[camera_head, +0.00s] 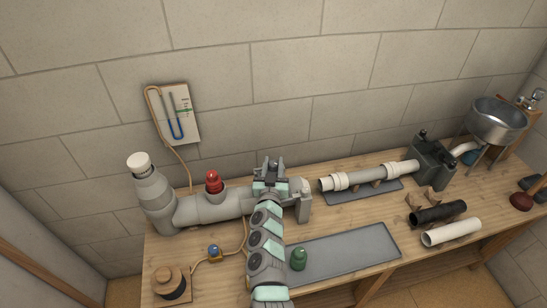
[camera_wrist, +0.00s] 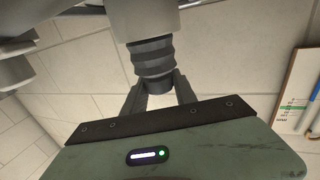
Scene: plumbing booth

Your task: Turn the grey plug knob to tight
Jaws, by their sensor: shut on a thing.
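The dark grey ribbed plug knob (camera_wrist: 152,58) shows in the wrist view, below a wider grey pipe part. My gripper (camera_wrist: 158,82) has a finger on either side of the knob's end and is shut on it. In the head view my gripper (camera_head: 269,172) is over the right part of the grey pipe run (camera_head: 222,206), and my arm reaches up to it from the bench's front. There the gripper hides the knob. No tightness mark can be made out.
A red knob (camera_head: 213,181) and a white cap (camera_head: 139,162) stand on the pipe run. A green knob (camera_head: 298,259) is on the grey mat (camera_head: 350,250). A gauge board (camera_head: 184,117) hangs on the wall. Black (camera_head: 438,213) and white (camera_head: 451,232) pipes lie right.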

